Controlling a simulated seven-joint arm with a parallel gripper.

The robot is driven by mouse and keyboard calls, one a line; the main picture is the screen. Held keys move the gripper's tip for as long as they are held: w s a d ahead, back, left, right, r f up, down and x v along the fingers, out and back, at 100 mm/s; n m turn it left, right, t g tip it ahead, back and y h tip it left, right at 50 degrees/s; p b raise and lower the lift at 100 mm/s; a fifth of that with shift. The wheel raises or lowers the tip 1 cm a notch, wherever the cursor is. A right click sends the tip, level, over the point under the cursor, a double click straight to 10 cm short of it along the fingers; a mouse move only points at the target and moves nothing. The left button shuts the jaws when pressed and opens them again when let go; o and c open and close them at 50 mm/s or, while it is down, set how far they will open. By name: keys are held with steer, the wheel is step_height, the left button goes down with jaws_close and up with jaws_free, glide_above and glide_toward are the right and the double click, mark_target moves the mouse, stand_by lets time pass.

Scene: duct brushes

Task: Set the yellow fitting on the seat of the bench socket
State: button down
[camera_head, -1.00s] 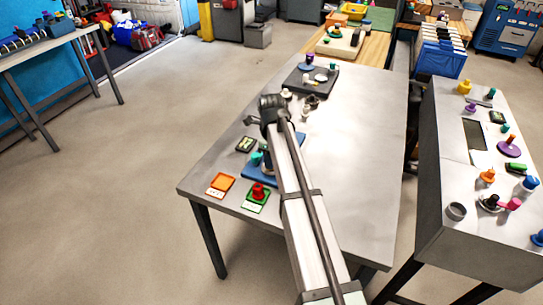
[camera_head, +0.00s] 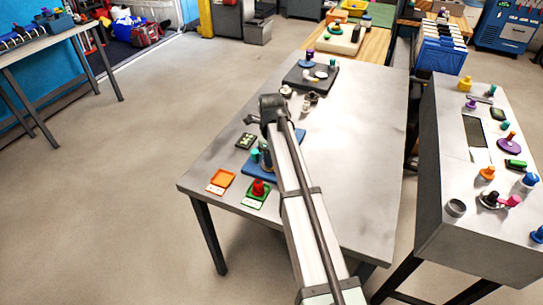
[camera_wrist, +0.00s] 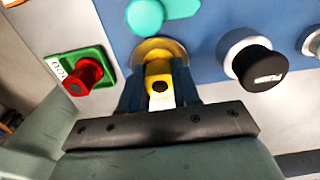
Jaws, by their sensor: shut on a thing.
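In the wrist view, my gripper (camera_wrist: 159,88) is shut on the yellow fitting (camera_wrist: 158,69), with one dark blue finger on each side. The fitting has a square yellow body with a dark round hole facing the camera. A round yellowish rim (camera_wrist: 172,48) shows just beyond it. I cannot tell whether this is the fitting's own flange or part of the socket. The bench socket's seat is not clearly visible, and contact is hidden. The blue board (camera_wrist: 208,35) lies beneath. In the head view, my arm hides the fitting; the blue board (camera_head: 250,171) shows beside it.
A teal piece (camera_wrist: 146,16) lies just beyond the fitting. A black knob in a silver ring (camera_wrist: 258,65) stands to the right. A red piece (camera_wrist: 84,75) sits on a green tray (camera_wrist: 103,60) to the left. The table's right half (camera_head: 365,150) is clear.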

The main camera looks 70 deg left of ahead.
steer(key=c, duration=0.7)
jaws_free()
steer(key=shift+c, duration=0.2)
step_height(320, 180, up, 14)
steer(key=shift+d+f, duration=0.1)
steer(key=shift+f, duration=0.05)
